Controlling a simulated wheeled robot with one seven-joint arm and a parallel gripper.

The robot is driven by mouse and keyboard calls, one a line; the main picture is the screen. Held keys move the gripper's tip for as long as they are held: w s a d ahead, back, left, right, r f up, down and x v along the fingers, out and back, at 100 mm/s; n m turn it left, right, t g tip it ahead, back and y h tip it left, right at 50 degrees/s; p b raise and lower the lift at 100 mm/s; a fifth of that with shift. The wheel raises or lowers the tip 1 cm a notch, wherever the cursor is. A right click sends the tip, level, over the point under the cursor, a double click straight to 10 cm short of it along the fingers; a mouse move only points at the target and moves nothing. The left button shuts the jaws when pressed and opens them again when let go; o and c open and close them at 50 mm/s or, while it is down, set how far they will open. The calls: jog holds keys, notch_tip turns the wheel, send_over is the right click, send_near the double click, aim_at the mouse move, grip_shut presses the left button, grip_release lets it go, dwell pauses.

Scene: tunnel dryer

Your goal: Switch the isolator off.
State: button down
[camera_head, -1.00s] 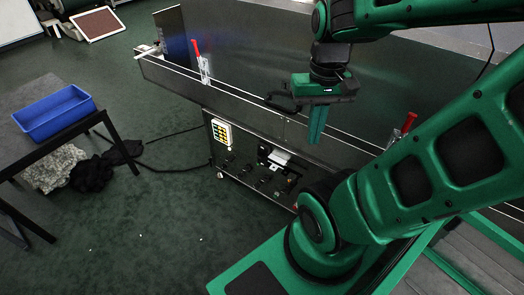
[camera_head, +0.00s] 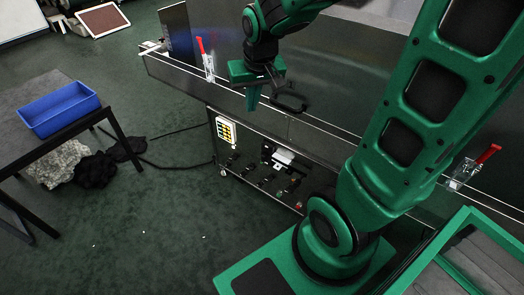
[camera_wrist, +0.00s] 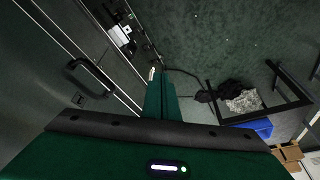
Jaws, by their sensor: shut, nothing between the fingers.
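I cannot tell for sure which fitting is the isolator. A white panel with rows of yellow and dark marks (camera_head: 226,131) is on the dryer's near side at its left end. Right of it, an open lower bay holds a white box (camera_head: 283,156) and several small dark fittings, too small to make out. My gripper (camera_head: 254,104) is shut and empty, pointing down in front of the dryer's upper side, above and right of the panel. In the wrist view its green fingers (camera_wrist: 161,92) are together, with the bay's white box (camera_wrist: 121,36) beyond at upper left.
A black pull handle (camera_head: 288,102) is close right of my gripper. A blue bin (camera_head: 60,108) sits on a table at left.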

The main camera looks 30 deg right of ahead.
jog(key=w+d+f+m, duration=0.3)
jog(key=w+f, duration=0.3)
jog(key=w, duration=0.1)
jog(key=m+g+h, duration=0.2)
jog(key=m+g, duration=0.1)
jog(key=m, duration=0.5)
send_over(264, 154)
jog(key=s+a, duration=0.1)
jog(key=a, duration=0.3)
notch_tip(264, 154, down, 25)
jog(key=shift+s+d+r, duration=0.2)
jog(key=shift+d, duration=0.05)
jog(key=shift+f, duration=0.1)
jog(key=x, duration=0.9)
jog(key=shift+w+d+f, duration=0.15)
jog(key=shift+f, duration=0.2)
